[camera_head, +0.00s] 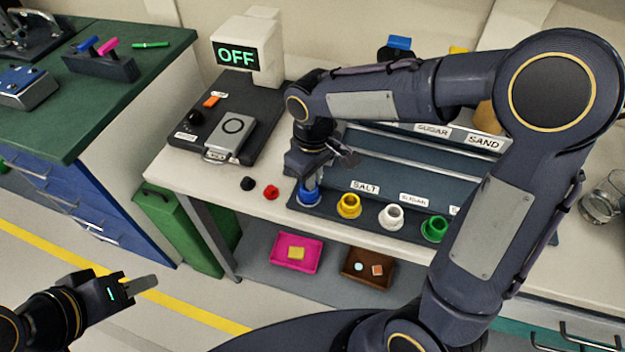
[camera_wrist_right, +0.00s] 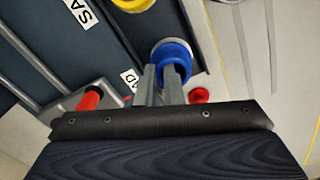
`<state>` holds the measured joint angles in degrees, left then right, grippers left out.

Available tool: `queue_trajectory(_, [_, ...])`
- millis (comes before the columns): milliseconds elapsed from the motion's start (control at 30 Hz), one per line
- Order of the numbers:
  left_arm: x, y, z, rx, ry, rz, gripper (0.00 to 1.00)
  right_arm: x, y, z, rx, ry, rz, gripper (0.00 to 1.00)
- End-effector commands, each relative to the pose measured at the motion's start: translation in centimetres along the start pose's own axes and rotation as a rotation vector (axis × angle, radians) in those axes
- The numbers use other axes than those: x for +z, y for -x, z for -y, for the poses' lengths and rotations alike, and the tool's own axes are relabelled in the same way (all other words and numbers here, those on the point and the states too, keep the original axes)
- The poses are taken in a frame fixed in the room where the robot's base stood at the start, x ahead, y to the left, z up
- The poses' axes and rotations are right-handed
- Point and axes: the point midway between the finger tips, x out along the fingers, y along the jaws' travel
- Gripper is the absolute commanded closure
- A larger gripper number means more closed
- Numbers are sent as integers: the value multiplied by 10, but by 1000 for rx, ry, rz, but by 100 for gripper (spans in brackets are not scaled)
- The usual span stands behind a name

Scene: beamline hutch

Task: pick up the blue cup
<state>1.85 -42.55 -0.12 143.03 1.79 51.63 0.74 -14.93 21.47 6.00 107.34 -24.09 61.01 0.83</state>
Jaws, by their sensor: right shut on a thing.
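The blue cup (camera_head: 309,195) stands at the left end of the row of cups on the dark rack on the white table. My right gripper (camera_head: 311,180) reaches down onto it from above, shut on its rim or wall. In the right wrist view the blue cup (camera_wrist_right: 174,62) sits at the fingertips of the right gripper (camera_wrist_right: 160,80). The cup looks upright, and I cannot tell whether it is clear of the rack. My left gripper (camera_head: 140,284) is at the lower left over the floor, away from the table, its fingers seen edge-on.
Yellow (camera_head: 348,206), white (camera_head: 391,216) and green (camera_head: 435,229) cups stand to the right of the blue cup. A black piece (camera_head: 248,184) and a red piece (camera_head: 271,192) lie left of it. Below are a pink tray (camera_head: 277,251) and a brown tray (camera_head: 352,270).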

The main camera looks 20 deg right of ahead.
Motion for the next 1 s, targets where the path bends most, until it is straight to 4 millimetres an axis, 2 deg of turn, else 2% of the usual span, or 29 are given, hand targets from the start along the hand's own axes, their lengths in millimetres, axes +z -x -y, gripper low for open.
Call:
queue_trajectory(133, [-1,2,-1,0,0,0,64,0,25,1,2,1,-6,100])
queue_trajectory(400, [0,1,0,0,0,0,64,34,84,40,2,4,-10,100])
queue_trajectory(600, [2,-4,2,0,0,0,64,66,102,78,1,4,-6,100])
queue_trajectory(700, [2,-4,2,0,0,0,64,77,110,90,2,3,-5,100])
queue_trajectory(1000, [2,-5,2,0,0,0,64,91,119,106,1,1,-1,100])
